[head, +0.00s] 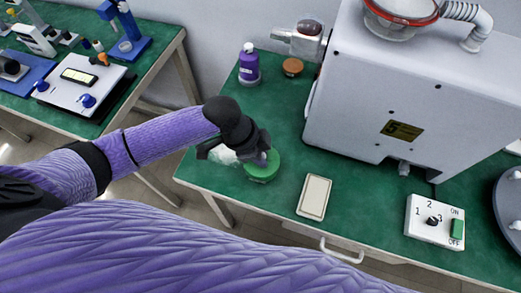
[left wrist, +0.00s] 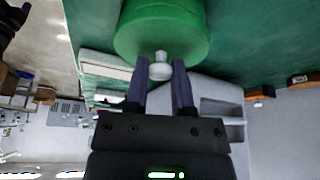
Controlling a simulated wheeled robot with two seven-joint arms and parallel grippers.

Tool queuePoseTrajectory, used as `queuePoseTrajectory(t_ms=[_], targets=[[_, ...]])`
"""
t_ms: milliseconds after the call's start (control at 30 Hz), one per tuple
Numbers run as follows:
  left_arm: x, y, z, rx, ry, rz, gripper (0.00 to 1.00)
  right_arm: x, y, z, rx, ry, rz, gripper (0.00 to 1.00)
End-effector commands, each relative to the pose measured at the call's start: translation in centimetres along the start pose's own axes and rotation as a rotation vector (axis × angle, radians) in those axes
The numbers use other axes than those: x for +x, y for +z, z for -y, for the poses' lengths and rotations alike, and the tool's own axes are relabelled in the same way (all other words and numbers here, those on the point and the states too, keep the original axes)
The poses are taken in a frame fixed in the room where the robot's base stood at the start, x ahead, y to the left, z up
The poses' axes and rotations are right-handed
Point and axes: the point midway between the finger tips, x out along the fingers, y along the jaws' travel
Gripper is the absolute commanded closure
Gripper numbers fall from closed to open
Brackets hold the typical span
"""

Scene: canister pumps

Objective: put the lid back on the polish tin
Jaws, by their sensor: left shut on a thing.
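My left gripper (head: 262,157) reaches over the left part of the green table. It is shut on a small pale knob (left wrist: 160,67) on a round green lid-like piece (left wrist: 160,38). In the head view this green piece (head: 261,172) shows just below the fingers, near the table's front left. I cannot tell whether it touches the tabletop or something under it. A small round tin-like thing with a brown top (head: 292,67) stands at the back, beside the purple bottle. My right gripper is not in view.
A purple bottle (head: 249,63) stands at the back left. A grey machine (head: 420,90) fills the back right. A flat cream pad (head: 314,196) and a switch box (head: 434,222) lie in front. Green tabletop is free between the green piece and the brown-topped thing.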

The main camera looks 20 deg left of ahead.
Motion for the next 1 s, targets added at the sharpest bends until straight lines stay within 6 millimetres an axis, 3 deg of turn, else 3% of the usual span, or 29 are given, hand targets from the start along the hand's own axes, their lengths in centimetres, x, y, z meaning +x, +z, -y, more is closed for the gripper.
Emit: queuePoseTrajectory(t_ms=[1000], targets=[[0.10, 0.01, -0.01, 0.000, 0.000, 0.000, 1.00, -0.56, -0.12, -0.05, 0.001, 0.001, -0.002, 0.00]])
